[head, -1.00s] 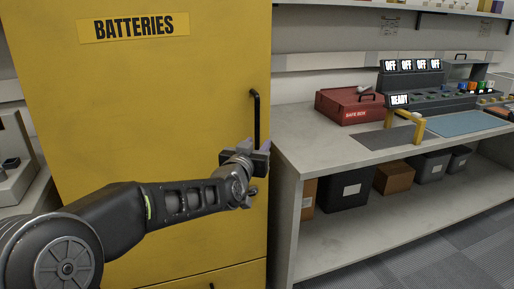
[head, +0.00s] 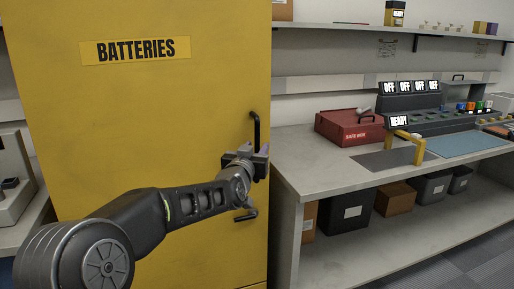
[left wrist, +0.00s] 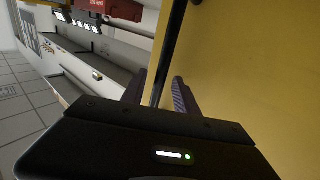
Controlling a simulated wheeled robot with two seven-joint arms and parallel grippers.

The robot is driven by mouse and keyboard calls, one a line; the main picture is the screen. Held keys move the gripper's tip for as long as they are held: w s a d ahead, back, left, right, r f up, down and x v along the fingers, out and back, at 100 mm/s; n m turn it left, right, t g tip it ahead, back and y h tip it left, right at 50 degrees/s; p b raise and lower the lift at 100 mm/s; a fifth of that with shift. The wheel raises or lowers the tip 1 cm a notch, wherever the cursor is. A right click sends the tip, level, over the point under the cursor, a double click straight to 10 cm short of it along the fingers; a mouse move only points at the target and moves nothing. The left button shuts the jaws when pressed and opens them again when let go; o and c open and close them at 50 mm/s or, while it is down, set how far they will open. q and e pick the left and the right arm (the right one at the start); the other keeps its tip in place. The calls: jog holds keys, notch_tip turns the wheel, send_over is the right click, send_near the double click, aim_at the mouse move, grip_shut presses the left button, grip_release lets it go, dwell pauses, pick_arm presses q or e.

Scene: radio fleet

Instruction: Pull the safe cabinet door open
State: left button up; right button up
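The tall yellow cabinet (head: 150,110) labelled "BATTERIES" fills the left of the head view, and its door looks closed. A black vertical bar handle (head: 256,127) sits near the door's right edge. My left gripper (head: 258,157) is at the handle and hides its lower part. In the left wrist view, the two fingers of the left gripper (left wrist: 159,92) are apart, with the dark handle bar (left wrist: 168,50) running between them. A gap seems to show on each side of the bar. The yellow door (left wrist: 235,60) is close on the right. My right gripper is not seen.
A grey workbench (head: 310,150) stands right of the cabinet, with a red box (head: 345,128), a console (head: 420,103) and a yellow bracket (head: 418,146). Several bins, including a dark one (head: 346,212), sit on its lower shelf. The floor (head: 440,260) in front is clear.

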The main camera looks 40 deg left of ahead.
pick_arm(q)
jog(key=shift+x, duration=0.75)
grip_shut()
dwell(0.9)
